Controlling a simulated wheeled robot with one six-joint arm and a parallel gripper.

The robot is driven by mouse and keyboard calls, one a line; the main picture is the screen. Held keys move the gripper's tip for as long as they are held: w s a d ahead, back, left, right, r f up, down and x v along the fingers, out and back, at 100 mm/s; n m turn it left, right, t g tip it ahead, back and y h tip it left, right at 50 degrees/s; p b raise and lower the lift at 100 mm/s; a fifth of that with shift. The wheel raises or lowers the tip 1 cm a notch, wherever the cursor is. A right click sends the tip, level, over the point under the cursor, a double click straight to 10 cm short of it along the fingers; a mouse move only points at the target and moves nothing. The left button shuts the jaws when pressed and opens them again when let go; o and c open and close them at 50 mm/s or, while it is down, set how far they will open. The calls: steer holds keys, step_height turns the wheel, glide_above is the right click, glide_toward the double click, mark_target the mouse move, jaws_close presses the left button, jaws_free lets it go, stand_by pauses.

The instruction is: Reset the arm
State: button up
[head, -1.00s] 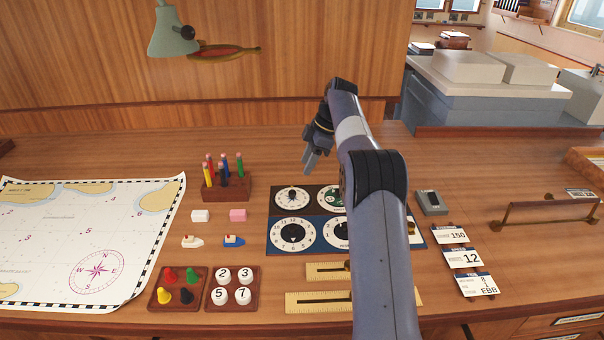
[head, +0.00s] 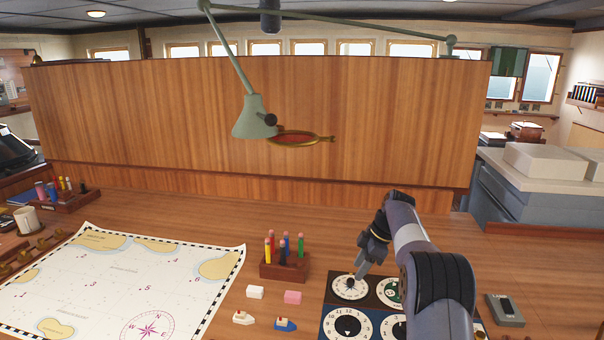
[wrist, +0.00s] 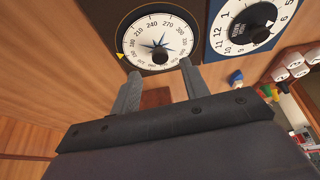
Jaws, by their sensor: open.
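My gripper (head: 360,274) is above the dial panel (head: 368,287) on the wooden desk, close to the white compass dial (head: 350,288) at the panel's upper left. In the wrist view, the two fingers of my gripper (wrist: 160,90) are apart with nothing between them. The compass dial (wrist: 158,36) with its dark knob lies just beyond the fingertips. I cannot tell whether a fingertip touches it. My arm (head: 432,270) reaches in from the lower right and hides part of the panel.
A pen holder (head: 285,268) with coloured pens stands left of the panel. White (head: 255,292) and pink (head: 292,297) blocks and two small boats lie near it. A chart (head: 120,285) covers the left. A green lamp (head: 254,117) hangs above. A grey device (head: 505,310) is at right.

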mark_target(352, 280)
steer(key=shift+x, duration=1.95)
